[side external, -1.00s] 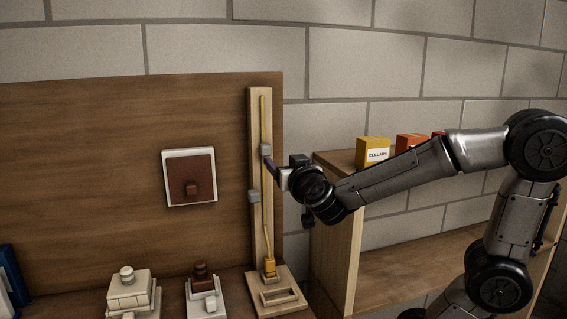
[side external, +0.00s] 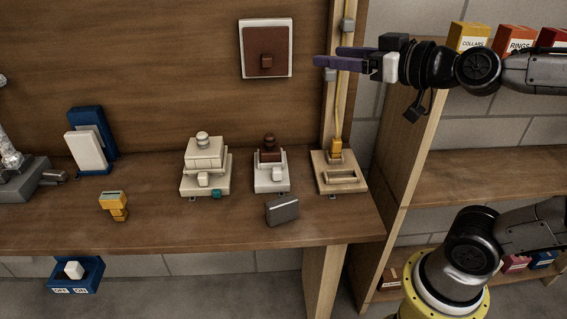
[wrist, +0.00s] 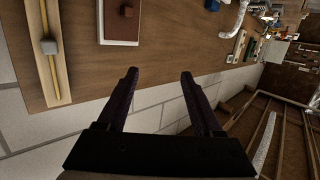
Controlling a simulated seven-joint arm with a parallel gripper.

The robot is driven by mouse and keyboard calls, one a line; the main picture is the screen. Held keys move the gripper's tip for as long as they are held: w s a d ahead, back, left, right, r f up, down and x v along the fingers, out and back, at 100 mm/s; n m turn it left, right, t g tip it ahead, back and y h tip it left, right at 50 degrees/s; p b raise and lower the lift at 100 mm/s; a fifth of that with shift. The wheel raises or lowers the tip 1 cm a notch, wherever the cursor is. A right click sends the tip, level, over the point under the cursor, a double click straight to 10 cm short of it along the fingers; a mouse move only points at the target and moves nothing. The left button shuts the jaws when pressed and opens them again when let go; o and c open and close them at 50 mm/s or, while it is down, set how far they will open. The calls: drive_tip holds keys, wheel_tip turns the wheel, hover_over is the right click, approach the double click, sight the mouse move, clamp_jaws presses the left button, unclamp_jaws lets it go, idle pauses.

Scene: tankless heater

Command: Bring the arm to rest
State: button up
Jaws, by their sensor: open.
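My gripper (side external: 328,57) is held up in the air at the upper right of the side view, its dark purple fingers level and pointing left. The fingers cross in front of the wooden post (side external: 330,115) in the picture; I cannot tell how far they are from it. In the wrist view, my gripper (wrist: 159,74) has its two fingers spread wide apart with nothing between them. The post with its yellow cable and a grey clip (wrist: 49,47) is at the upper left there, apart from the fingers.
A workbench (side external: 300,235) holds a cream device (side external: 204,155), a white-and-brown device (side external: 270,180), a grey box (side external: 282,211) and a yellow tool (side external: 113,205). A framed brown panel (side external: 267,48) is on the back board. Shelves (side external: 480,180) with boxes stand on the right.

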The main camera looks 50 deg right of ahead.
drive_tip(key=s+a+f+g, duration=0.1)
drive_tip(key=s+f+g, duration=0.9)
drive_tip(key=s+f, duration=0.4)
drive_tip(key=shift+s+f+y, duration=0.4)
drive_tip(key=shift+f, duration=0.5)
